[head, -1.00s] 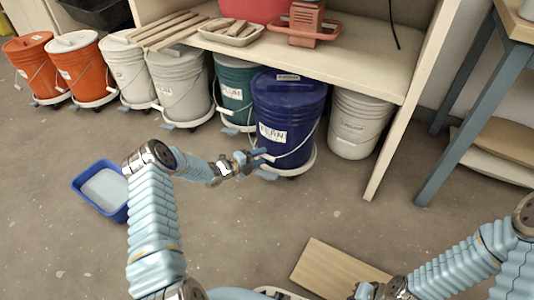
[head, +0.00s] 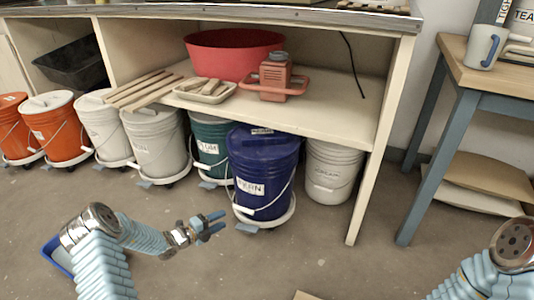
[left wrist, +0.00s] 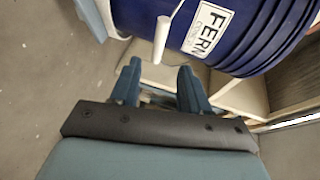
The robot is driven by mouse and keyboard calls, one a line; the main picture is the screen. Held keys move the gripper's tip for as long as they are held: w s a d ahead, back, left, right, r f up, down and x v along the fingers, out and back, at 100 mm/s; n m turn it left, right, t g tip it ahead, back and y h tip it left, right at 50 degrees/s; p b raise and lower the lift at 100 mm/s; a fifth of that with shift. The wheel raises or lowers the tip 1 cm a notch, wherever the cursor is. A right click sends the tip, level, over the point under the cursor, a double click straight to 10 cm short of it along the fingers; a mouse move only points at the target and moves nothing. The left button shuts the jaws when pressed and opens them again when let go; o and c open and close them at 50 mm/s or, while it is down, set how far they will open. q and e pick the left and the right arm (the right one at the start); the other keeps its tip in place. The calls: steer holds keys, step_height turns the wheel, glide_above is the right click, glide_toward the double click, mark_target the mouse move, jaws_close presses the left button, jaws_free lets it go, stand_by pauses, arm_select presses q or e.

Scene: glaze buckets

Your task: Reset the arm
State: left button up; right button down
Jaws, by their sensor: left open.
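My left arm reaches in from the lower left of the head view. Its gripper (head: 212,226) is open and empty, just left of and in front of the dark blue bucket (head: 263,168). In the left wrist view the two fingers (left wrist: 160,85) stand apart, with the bucket's white handle grip (left wrist: 162,38) and its FERN label (left wrist: 208,28) beyond them. I see no contact between fingers and handle. My right arm shows at the lower right of the head view, but its gripper is out of the frame.
A blue bin (head: 58,256) is partly hidden behind my left arm. Open floor lies in front.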

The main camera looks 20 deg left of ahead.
arm_select(q)
steer(key=s+d+f+m+g+h+p, duration=0.1)
steer(key=s+d+m+g+p, duration=0.1)
steer(key=s+d+m+g, duration=0.55)
steer(key=s+d+f+m+g+h+p, duration=0.1)
steer(key=s+d+m+g+p, duration=0.2)
steer(key=d+m, duration=0.55)
steer(key=s+d+r+m+y+p, duration=0.2)
steer(key=s+m, duration=0.4)
steer(key=m, duration=0.4)
steer(key=s+d+r+m+g+y+p, duration=0.1)
steer(key=s+d+r+m+y+p, duration=0.1)
steer(key=s+m, duration=0.4)
steer(key=s+d+r+m+g+y+p, duration=0.1)
steer(key=s+d+m, duration=0.4)
steer(key=m, duration=1)
step_height(320, 180, up, 2)
steer(key=shift+s+d+r+y+p, duration=0.2)
steer(key=shift+s+d+y+p, duration=0.25)
steer(key=shift+s+p, duration=0.3)
